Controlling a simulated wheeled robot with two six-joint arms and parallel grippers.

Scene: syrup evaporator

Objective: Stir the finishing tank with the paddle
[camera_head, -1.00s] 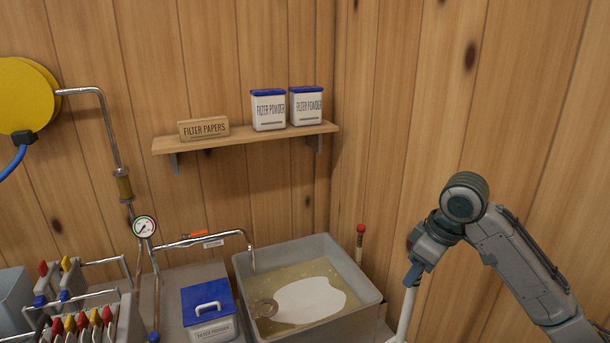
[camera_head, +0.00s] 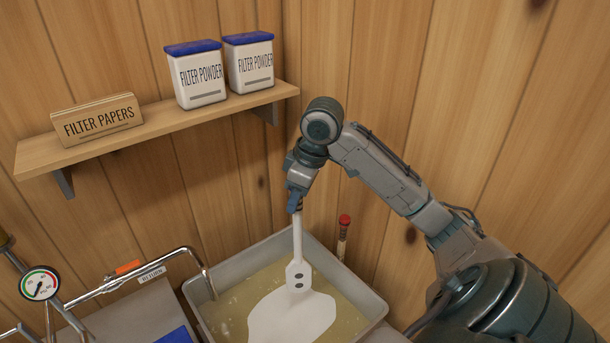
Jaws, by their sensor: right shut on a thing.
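The finishing tank (camera_head: 377,307) is a grey open rectangular tub of golden, bubbly liquid at the bottom of the view. A white patch (camera_head: 270,320) shows on the liquid. My right gripper (camera_head: 295,200) is shut on the upper end of the white paddle (camera_head: 297,235), above the tank's back part. The paddle hangs nearly upright. Its lower end, with dark holes, overlaps the white patch; I cannot tell whether it touches the liquid. My left gripper is not in view.
A red-topped stick (camera_head: 343,230) stands just behind the tank's back right edge. A metal pipe (camera_head: 180,252) with an orange-handled valve reaches the tank's left edge. A gauge (camera_head: 39,284) is at left. A shelf (camera_head: 170,123) holds filter papers and powder tubs.

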